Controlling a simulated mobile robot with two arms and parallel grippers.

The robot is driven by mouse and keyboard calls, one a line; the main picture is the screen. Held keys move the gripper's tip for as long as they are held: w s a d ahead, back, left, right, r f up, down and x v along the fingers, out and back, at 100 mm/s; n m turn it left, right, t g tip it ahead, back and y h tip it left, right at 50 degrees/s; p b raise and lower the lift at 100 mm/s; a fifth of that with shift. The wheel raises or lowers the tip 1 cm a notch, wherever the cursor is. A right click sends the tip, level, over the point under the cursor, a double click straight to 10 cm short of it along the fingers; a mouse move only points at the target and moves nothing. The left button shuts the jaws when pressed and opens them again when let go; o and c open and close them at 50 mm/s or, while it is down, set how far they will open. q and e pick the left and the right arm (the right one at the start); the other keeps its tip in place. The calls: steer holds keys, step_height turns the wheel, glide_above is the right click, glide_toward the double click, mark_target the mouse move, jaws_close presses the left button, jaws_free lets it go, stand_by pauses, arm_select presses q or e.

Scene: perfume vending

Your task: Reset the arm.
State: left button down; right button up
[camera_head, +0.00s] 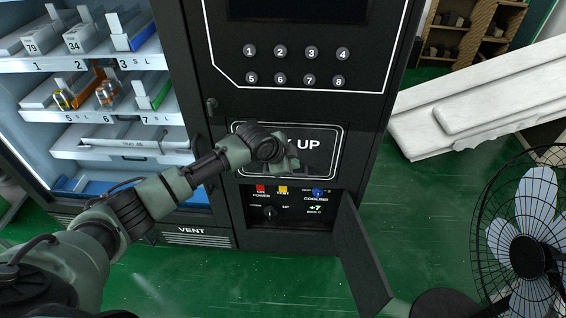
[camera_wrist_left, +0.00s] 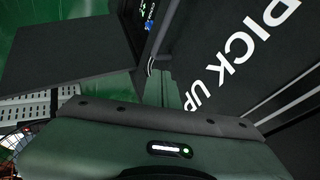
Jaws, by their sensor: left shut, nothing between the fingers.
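My left arm comes in from the left in the head view, and its gripper (camera_head: 288,164) is in front of the vending machine's PICK UP panel (camera_head: 318,167). The gripper is shut and empty. It covers part of the panel's lettering; I cannot tell whether it touches the panel. The left wrist view shows the PICK UP lettering (camera_wrist_left: 278,25) close by, with a grey-green housing across the bottom. My right gripper is not in view.
Below the panel, an open compartment holds a red button (camera_head: 261,189), a yellow button (camera_head: 283,189) and a blue knob (camera_head: 318,192). Its dark door (camera_head: 364,262) swings outward. A fan (camera_head: 525,235) stands at right; a white slab (camera_head: 480,100) leans behind. Green floor shows between.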

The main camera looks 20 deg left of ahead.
arm_select(q)
steer(key=v, duration=0.6)
steer(key=s+a+f+n+y, duration=0.1)
steer(key=a+f+n, duration=0.15)
steer(key=f, duration=0.75)
steer(key=s+a+f+n, duration=0.1)
steer(key=a+f+n, duration=0.15)
steer(key=f, duration=0.65)
steer(key=s+a+f+n+g+y, duration=0.1)
steer(key=s+a+f+n+g, duration=0.15)
steer(key=s+f, duration=1.15)
steer(key=s+d+f+n+g, duration=0.1)
steer(key=s+f, duration=0.5)
steer(key=s, duration=0.6)
steer(key=s+d+f+n+g, duration=0.1)
steer(key=s+f, duration=0.5)
steer(key=s, duration=0.7)
steer(key=s+d+f+n+g, duration=0.1)
steer(key=s+f, duration=0.5)
steer(key=s, duration=0.6)
steer(key=shift+s+d+f+n+y+b, duration=0.2)
steer(key=shift+d+f+n+y+b, duration=0.2)
steer(key=shift+d, duration=0.1)
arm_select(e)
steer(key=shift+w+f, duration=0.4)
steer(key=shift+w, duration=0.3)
